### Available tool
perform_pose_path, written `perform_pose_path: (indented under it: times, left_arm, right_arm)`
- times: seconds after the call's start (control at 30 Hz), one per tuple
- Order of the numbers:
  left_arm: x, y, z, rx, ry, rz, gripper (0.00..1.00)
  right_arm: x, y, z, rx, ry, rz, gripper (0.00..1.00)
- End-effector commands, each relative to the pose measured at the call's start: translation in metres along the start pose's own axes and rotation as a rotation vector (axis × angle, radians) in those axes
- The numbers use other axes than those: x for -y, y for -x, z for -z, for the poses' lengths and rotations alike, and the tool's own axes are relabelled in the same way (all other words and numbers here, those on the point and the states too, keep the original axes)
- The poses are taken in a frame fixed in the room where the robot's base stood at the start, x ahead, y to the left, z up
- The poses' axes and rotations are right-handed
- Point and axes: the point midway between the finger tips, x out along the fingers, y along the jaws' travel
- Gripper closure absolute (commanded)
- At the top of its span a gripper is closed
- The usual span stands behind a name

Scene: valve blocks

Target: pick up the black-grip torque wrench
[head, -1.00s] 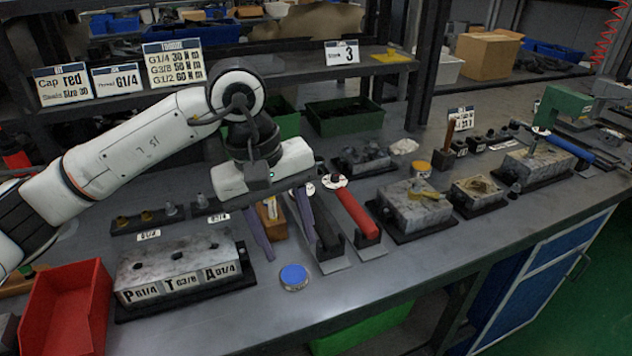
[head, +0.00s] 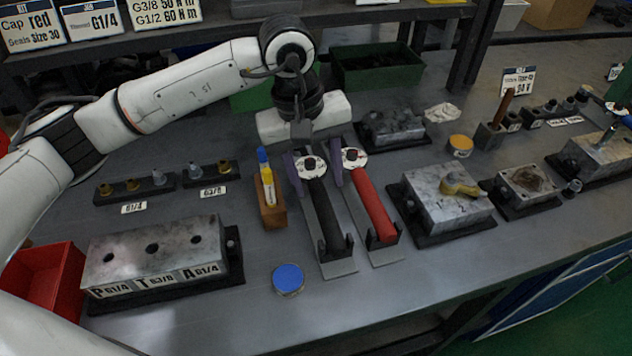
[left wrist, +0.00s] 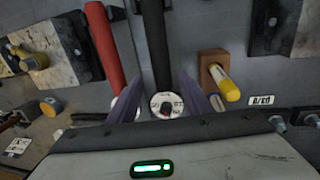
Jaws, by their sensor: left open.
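The black-grip torque wrench (head: 328,212) lies in a grey holder on the bench, its round white dial head toward the back. It also shows in the left wrist view (left wrist: 154,45), running away between the fingers. A red-grip torque wrench (head: 374,207) lies in a holder just right of it. My left gripper (head: 315,176) points down over the black-grip wrench's dial end. Its two purple fingers are open, one on each side of that wrench, the right one in the gap beside the red-grip wrench. I cannot tell whether they touch it. My right gripper is not in view.
A wooden block with yellow and blue markers (head: 268,193) stands close left of the wrenches. A blue-lidded tin (head: 288,279) sits in front. A valve block (head: 160,262) is at left, another (head: 446,200) at right. Bench front is mostly clear.

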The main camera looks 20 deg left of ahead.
Motion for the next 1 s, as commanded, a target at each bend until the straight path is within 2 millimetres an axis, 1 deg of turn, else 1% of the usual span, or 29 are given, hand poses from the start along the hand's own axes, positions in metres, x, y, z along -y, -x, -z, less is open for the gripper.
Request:
perform_pose_path:
  times: [0.1,0.23,0.33,0.53,0.57,0.8,0.83,1.0]
  left_arm:
    - [0.006,-0.019,0.001,0.004,0.001,0.005,0.55]
    - [0.005,-0.035,0.001,0.002,0.001,0.003,0.55]
    - [0.005,-0.041,0.001,0.001,0.001,0.001,0.55]
    - [0.005,-0.041,0.002,0.0,0.0,0.001,0.55]
    - [0.005,-0.041,0.002,0.001,0.0,0.001,0.58]
    - [0.005,-0.041,0.002,0.0,0.0,0.001,0.99]
    - [0.005,-0.041,0.002,0.0,0.001,0.001,1.0]
    - [0.004,-0.039,0.002,-0.002,0.0,-0.003,1.0]
  right_arm:
    - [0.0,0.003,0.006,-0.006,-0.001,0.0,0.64]
    - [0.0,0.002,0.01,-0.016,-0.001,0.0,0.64]
    - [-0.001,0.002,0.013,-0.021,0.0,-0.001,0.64]
    - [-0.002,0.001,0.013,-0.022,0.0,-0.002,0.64]
    - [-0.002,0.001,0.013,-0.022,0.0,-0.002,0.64]
    - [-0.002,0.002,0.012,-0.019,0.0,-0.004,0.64]
    - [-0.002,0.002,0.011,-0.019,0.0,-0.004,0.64]
    - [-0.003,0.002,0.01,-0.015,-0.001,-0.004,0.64]
